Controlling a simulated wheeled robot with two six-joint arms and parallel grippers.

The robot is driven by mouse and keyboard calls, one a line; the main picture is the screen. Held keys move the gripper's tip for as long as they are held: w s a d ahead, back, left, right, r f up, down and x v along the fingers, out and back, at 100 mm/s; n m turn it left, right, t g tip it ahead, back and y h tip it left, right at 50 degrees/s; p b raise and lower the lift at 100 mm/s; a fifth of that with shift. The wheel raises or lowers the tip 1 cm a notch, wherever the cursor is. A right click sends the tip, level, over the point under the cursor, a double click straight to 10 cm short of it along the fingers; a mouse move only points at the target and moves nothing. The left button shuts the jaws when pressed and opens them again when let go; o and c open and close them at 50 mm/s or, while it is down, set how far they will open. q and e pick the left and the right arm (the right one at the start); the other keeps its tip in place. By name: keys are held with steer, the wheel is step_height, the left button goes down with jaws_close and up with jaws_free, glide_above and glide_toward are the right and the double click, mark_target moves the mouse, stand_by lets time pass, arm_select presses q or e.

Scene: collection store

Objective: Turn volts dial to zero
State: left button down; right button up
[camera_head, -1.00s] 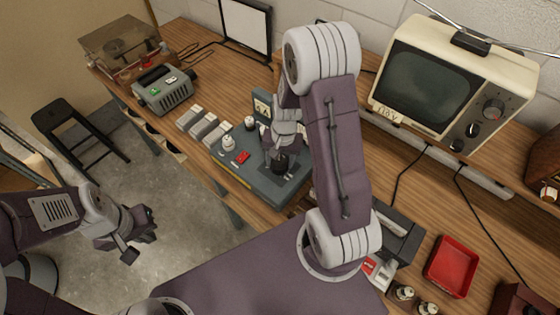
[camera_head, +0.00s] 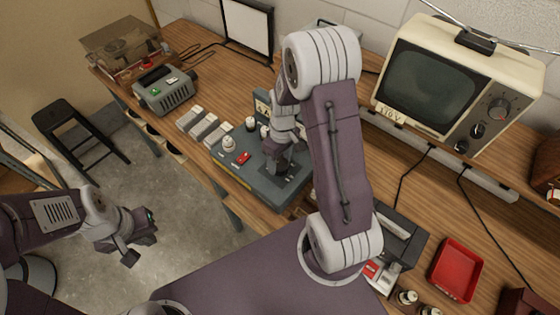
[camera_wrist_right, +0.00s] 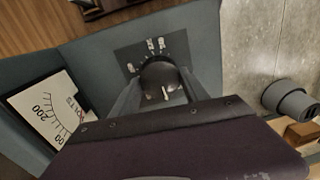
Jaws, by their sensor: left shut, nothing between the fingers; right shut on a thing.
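The volts dial (camera_wrist_right: 160,76) is a round black knob with a white pointer line, on a dark scale plate (camera_wrist_right: 140,55) with white marks. In the right wrist view my right gripper's fingers are on both sides of the knob, shut on it. The pointer line is on the knob side nearest the gripper. A white meter marked VOLTS (camera_wrist_right: 48,110) shows at the left; its needle is unclear. In the head view my right gripper (camera_head: 281,164) is down on the grey-blue panel (camera_head: 250,182) and hides the dial. My left gripper (camera_head: 138,243) is shut and empty, over the floor.
The panel also carries a red switch (camera_head: 243,158) and a pale round fitting (camera_head: 228,144). A television (camera_head: 440,85) stands behind my right arm. A red tray (camera_head: 456,270) lies at the right. A grey box (camera_head: 163,92) and a black stool (camera_head: 75,137) are at the left.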

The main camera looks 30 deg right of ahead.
mark_target(279, 161)
steer(key=n, duration=0.3)
steer(key=shift+w+n, duration=0.1)
steer(key=shift+n, duration=0.2)
steer(key=shift+a+n, duration=0.1)
steer(key=shift+n, duration=1.7)
steer(key=o, duration=1.4)
steer(key=r, duration=0.9)
steer(key=shift+w, duration=0.2)
